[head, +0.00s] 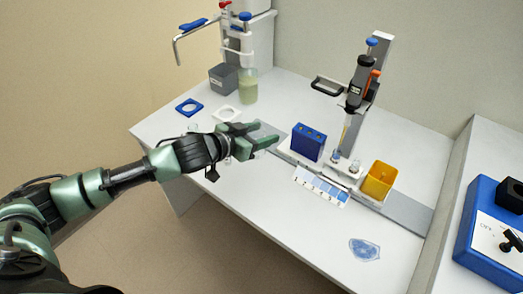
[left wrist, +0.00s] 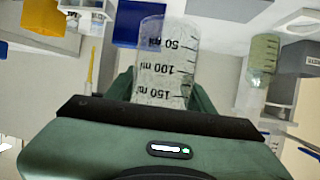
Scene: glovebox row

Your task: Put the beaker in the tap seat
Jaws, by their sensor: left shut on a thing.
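My left gripper (head: 262,142) reaches over the white bench from the left. In the left wrist view a clear beaker (left wrist: 165,65) with black marks, 50 to 150 ml, sits between the green fingers, and the gripper is shut on it. In the head view the beaker is hard to make out. A tap with a blue lever (head: 192,24) and bent pipe stands at the back left. A blue square ring (head: 189,107) and a white ring (head: 226,114) lie empty below it; I cannot tell which is the tap seat. My right gripper is not in view.
A container of greenish liquid (head: 248,86) stands beside a grey box (head: 223,78). Right of my gripper are a blue block (head: 307,142), a pipette on a stand (head: 358,90) and a yellow bin (head: 379,180). The front bench has a blue patch (head: 364,249) and free room.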

